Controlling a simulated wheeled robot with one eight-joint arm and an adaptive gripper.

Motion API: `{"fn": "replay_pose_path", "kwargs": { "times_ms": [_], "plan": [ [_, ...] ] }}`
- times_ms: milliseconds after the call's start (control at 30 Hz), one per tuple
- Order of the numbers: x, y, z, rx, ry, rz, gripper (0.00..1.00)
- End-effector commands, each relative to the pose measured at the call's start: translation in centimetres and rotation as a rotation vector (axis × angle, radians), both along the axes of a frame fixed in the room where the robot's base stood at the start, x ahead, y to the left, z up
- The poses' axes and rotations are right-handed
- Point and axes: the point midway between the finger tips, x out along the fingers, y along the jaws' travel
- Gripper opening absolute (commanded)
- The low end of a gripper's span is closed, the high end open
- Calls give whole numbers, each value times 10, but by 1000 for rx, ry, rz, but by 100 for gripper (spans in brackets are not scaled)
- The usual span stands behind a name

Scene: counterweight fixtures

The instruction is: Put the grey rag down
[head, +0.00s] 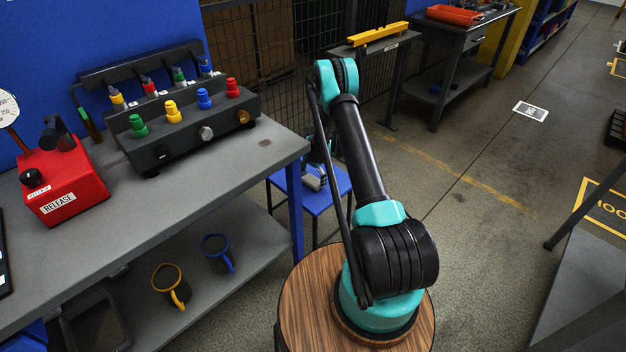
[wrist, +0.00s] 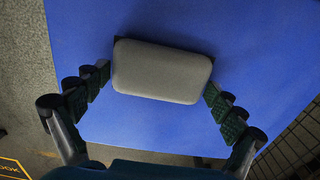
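The grey rag (wrist: 162,72) is a rounded, flat grey pad in the wrist view. My gripper (wrist: 158,80) has one dark green finger pad at each end of it and is shut on it. The blue stool top (wrist: 125,125) fills most of the wrist view behind the rag. In the head view, my gripper (head: 317,165) points down over the blue stool (head: 335,200), partly hidden by my arm. A bit of the rag (head: 312,183) shows there, low over the seat. I cannot tell whether it touches the seat.
A grey workbench (head: 225,165) stands left of the stool, with a red release box (head: 65,185) and a black fixture with coloured knobs (head: 185,125). Two mugs stand on its lower shelf. A wire mesh fence (head: 300,60) rises behind the stool. Open floor lies right.

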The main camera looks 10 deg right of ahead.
Motion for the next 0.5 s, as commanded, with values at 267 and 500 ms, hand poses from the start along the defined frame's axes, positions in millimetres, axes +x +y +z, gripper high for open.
{"fn": "replay_pose_path", "kwargs": {
  "times_ms": [267, 500],
  "plan": [
    [0, 0, 0, 0, 0, 0, 100],
    [0, 0, 12, 0, 0, 0, 100]
  ]
}}
